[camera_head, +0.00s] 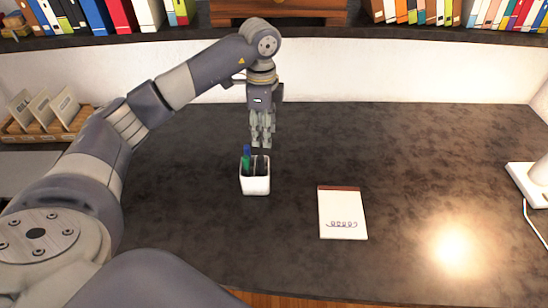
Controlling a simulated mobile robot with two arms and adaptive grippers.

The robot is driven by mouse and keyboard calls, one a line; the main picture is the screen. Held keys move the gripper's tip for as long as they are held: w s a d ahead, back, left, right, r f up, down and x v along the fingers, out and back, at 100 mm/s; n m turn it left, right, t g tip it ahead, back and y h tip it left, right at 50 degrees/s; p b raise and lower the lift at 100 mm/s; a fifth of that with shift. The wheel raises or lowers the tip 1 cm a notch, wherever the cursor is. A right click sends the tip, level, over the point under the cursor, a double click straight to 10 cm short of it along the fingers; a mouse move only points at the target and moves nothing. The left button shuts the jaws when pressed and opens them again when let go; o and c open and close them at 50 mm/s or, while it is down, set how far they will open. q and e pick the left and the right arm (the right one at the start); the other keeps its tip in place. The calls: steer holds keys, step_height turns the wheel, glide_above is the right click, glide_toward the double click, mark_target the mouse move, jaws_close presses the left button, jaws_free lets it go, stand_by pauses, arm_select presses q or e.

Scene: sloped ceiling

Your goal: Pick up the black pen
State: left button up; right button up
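A white pen holder (255,184) stands upright on the dark desk. A pen with a blue top and green body (246,160) sticks up at its left side. A thin dark item, which may be the black pen, shows in the holder's right part (264,164); it is small and hard to make out. My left gripper (261,145) points down just behind and above the holder. Its fingers look close together, but whether they are open or shut is unclear. No pen is visible between them. My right gripper is out of view.
A notepad (342,212) lies right of the holder on the desk (420,160). A white lamp base (530,182) with a cable is at the right edge. A wooden card rack (45,118) is at left. A shelf with books (470,27) runs along the back.

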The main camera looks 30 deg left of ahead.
mark_target(260, 157)
arm_select(q)
steer(key=f, duration=0.2)
steer(key=s+f+p, duration=0.1)
steer(key=f, duration=0.1)
steer(key=shift+s+a+f, duration=0.15)
steer(key=shift+s+f, duration=0.05)
steer(key=shift+f, duration=0.2)
steer(key=f+p, duration=0.2)
steer(key=f, duration=0.2)
steer(key=shift+s+f+p, duration=0.2)
steer(key=shift+p, duration=0.2)
steer(key=shift+f, duration=0.25)
steer(key=shift+w+f, duration=0.1)
steer(key=shift+f, duration=0.1)
steer(key=c, duration=0.5)
steer(key=shift+r, duration=0.1)
steer(key=c, duration=0.4)
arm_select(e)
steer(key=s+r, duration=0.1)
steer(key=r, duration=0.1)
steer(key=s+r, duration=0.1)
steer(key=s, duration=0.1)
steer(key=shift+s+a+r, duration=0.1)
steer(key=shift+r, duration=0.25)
